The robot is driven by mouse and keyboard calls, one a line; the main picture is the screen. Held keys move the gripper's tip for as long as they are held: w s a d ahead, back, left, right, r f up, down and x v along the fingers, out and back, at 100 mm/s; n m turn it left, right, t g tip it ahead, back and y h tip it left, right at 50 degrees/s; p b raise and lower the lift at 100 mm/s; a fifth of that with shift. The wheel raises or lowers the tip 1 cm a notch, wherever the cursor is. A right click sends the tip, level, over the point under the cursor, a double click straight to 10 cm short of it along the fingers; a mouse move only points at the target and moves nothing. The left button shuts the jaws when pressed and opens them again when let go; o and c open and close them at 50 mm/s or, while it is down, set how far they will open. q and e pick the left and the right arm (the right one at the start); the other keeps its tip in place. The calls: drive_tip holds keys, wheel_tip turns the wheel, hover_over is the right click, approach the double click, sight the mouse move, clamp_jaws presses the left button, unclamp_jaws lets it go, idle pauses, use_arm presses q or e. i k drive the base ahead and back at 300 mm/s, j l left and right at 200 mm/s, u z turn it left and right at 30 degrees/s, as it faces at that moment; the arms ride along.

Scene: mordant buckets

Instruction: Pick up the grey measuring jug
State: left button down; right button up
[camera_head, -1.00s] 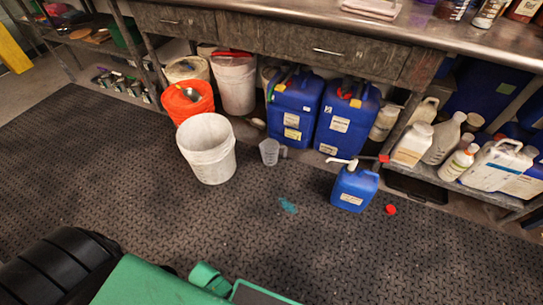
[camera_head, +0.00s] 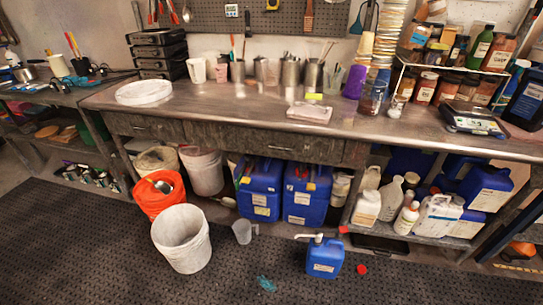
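The grey measuring jug (camera_head: 242,231) is a small translucent cup with a handle on its right side. It stands upright on the dark floor mat, just right of a white bucket (camera_head: 182,238) and in front of the blue canisters under the bench. Neither of my grippers shows in the head view.
An orange bucket (camera_head: 160,193) stands behind the white one. A small blue canister with a pump (camera_head: 325,258) and a red cap (camera_head: 362,269) are right of the jug. The steel bench (camera_head: 225,112) overhangs behind. Open mat (camera_head: 90,255) lies left; a teal spill (camera_head: 266,283) is in front.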

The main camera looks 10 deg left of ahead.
sight(242, 229)
drive_tip(key=i+j+z, duration=0.25)
drive_tip(key=i+j, duration=0.15)
drive_tip(key=i+j+z, duration=0.25)
drive_tip(key=i+j, duration=0.2)
drive_tip(key=i+j+z, duration=0.25)
drive_tip(key=j, duration=0.3)
drive_tip(key=i, duration=0.1)
